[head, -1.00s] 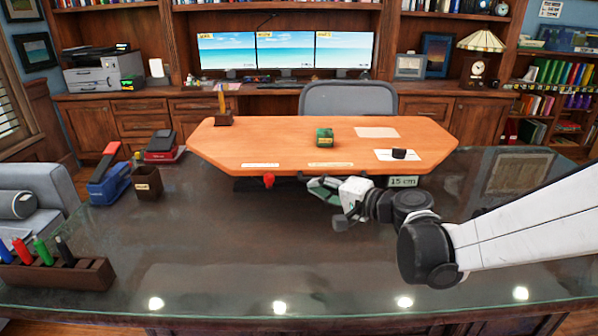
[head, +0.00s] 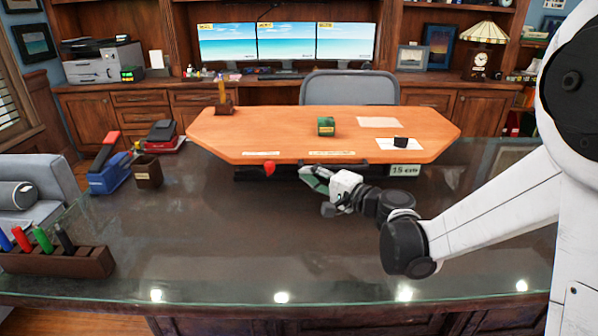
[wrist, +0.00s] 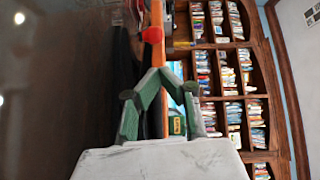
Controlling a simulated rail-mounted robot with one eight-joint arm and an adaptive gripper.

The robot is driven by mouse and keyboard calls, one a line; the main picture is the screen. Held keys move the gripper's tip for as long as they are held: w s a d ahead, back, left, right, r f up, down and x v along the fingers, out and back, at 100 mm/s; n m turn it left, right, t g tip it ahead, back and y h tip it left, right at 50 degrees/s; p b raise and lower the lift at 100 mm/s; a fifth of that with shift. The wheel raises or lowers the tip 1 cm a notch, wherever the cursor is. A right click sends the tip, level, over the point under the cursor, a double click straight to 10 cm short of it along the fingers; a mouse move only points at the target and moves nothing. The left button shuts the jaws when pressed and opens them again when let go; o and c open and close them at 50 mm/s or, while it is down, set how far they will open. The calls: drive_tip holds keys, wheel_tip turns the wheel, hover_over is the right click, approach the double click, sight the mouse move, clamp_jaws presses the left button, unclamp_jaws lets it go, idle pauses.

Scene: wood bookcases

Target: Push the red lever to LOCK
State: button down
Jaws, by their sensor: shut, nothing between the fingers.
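The red lever (head: 269,168) hangs at the front edge of the orange desktop (head: 230,141), left of its middle. My gripper (head: 303,172) is shut and empty, just right of the lever, with a small gap in the head view. In the wrist view the red lever (wrist: 152,35) shows straight beyond the green fingertips (wrist: 153,70). Pale label strips lie on the desktop, one above the lever (head: 261,154) and one to its right (head: 331,154). Their words are too small to read, so I cannot tell which marks LOCK.
A green box (head: 326,126) and a pencil holder (head: 224,109) stand on the desktop. A dark handle and a "15 cm" tag (head: 405,170) are at its front edge, right of my gripper. The dark glass table (head: 220,230) in front is mostly clear.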

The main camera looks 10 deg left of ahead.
sight(273, 166)
drive_tip(key=b+x, duration=0.1)
drive_tip(key=x, duration=0.7)
drive_tip(key=shift+w+a+b, duration=0.2)
drive_tip(key=shift+a+b, duration=0.15)
drive_tip(key=shift+s, duration=0.1)
drive_tip(key=shift+s+a+m+t+h, duration=0.3)
drive_tip(key=shift+t, duration=0.1)
drive_tip(key=s+m+t+h, duration=0.2)
drive_tip(key=shift+a+t+h, duration=0.3)
drive_tip(key=shift+a, duration=0.1)
drive_tip(key=shift+s+a, duration=0.7)
drive_tip(key=shift+a, duration=0.3)
drive_tip(key=shift+s+a, duration=0.7)
drive_tip(key=shift+a, duration=0.3)
drive_tip(key=shift+a, duration=0.15)
drive_tip(key=shift+s, duration=0.1)
